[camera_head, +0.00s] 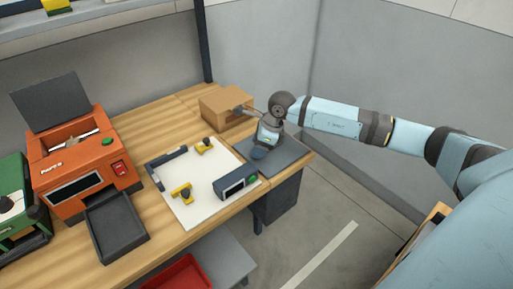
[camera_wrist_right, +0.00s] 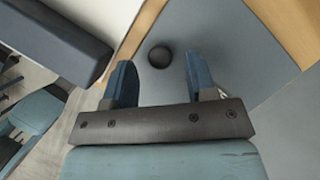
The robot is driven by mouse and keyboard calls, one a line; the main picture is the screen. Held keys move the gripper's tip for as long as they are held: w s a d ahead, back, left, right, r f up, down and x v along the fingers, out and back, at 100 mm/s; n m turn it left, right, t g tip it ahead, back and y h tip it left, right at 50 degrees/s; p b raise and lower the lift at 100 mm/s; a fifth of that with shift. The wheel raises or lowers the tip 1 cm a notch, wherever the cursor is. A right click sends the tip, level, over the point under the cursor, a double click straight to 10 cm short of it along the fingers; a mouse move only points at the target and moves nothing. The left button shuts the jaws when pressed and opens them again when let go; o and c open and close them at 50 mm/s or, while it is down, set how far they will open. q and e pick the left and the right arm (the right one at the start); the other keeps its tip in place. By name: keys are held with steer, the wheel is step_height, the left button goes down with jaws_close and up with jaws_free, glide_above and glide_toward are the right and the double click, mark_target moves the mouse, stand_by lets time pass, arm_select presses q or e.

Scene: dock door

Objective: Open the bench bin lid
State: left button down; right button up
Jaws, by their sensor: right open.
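The bin lid (camera_head: 286,153) is a flat dark grey panel at the right end of the wooden bench. It lies flat, and it fills much of the right wrist view (camera_wrist_right: 235,50). A small round dark knob (camera_wrist_right: 160,57) stands on it. My right gripper (camera_head: 258,151) is low over the lid, with its fingers pointing down. In the wrist view the open gripper (camera_wrist_right: 161,80) has a finger on each side of the knob's line, with gaps on both sides. In the head view the gripper hides the knob. My left gripper is not in view.
A cardboard box (camera_head: 227,108) stands behind the lid. A white board (camera_head: 185,208) with yellow-and-black parts and a dark device (camera_head: 236,184) lies left of it. An orange machine (camera_head: 82,160) and a dark tray (camera_head: 117,228) are further left. A wall is close behind.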

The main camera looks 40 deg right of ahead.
steer(key=shift+x, duration=0.75)
